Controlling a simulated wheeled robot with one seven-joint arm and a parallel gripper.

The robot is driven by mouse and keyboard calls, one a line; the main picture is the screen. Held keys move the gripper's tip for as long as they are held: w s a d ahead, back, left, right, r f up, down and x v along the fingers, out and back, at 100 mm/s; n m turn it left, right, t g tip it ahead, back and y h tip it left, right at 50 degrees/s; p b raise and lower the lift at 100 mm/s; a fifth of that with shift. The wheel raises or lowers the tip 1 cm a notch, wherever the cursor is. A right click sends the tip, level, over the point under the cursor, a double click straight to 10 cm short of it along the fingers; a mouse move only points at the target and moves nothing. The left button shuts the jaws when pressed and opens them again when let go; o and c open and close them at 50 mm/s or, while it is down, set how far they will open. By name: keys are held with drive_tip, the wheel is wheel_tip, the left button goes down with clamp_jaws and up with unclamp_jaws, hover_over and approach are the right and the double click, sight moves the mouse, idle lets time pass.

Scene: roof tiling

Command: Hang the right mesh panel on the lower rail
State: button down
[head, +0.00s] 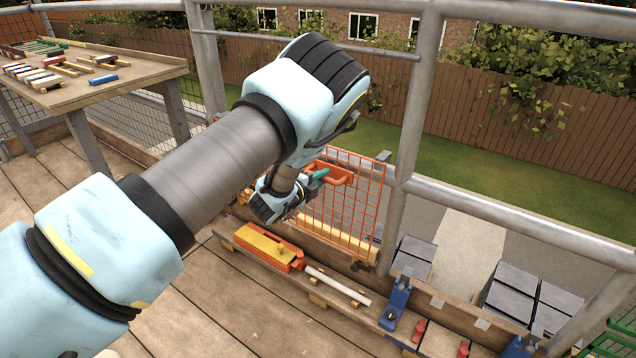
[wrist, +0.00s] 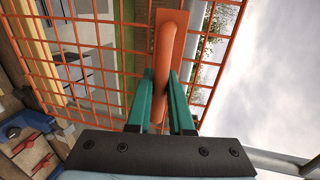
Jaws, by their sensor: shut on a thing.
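The orange mesh panel (head: 345,208) stands roughly upright by the guardrail, left of a grey post. It fills much of the wrist view (wrist: 226,60). My gripper (head: 318,178) is shut on the panel's orange handle (head: 338,173); in the wrist view the green fingers (wrist: 161,95) close on either side of the handle (wrist: 170,45). A lower grey rail (head: 520,222) runs right from the post. A small grey hook (head: 383,156) shows at the panel's top right corner. I cannot tell whether it touches a rail. My arm hides the panel's left part.
A long wooden tray (head: 330,290) with an orange-yellow tool (head: 268,247) and a white tube (head: 338,286) lies below the panel. A blue clamp (head: 397,303) stands at its right. Grey tile stacks (head: 512,290) lie beyond the rail. A workbench (head: 110,85) is at far left. The deck is clear at lower left.

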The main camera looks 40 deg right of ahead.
drive_tip(key=shift+w+d+f+b, duration=0.1)
drive_tip(key=shift+d+f+b, duration=0.1)
drive_tip(key=shift+f+b, duration=0.4)
drive_tip(key=shift+d+f+b, duration=0.25)
drive_tip(key=shift+f+b, duration=0.25)
drive_tip(key=shift+f, duration=0.2)
drive_tip(key=shift+w+d+f+b, duration=0.1)
drive_tip(key=shift+d+f+b, duration=0.1)
drive_tip(key=shift+f+b, duration=0.4)
drive_tip(key=shift+f, duration=0.1)
drive_tip(key=c, duration=0.7)
unclamp_jaws()
drive_tip(key=shift+f, duration=0.1)
